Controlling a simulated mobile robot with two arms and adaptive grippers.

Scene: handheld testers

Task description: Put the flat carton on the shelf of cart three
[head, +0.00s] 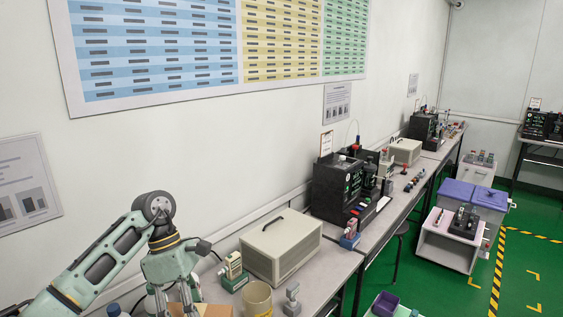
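A brown cardboard surface (218,311), perhaps the flat carton, shows at the bottom edge and is mostly cut off. My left gripper (176,301) points down beside it at the bottom left, over the near end of the bench. Its fingertips run out of the picture, so I cannot tell whether it holds anything. My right gripper is not in view. A pale cart (447,248) stands on the green floor at the right, with a black device on top. I cannot read a cart number.
The long grey bench (329,262) along the wall carries a beige box (281,246), a black tester (336,187) and a tan cup (257,298). A purple tray (385,303) shows at the bottom. Purple-lidded grey bins (474,197) stand behind the pale cart. Green floor is open at the right.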

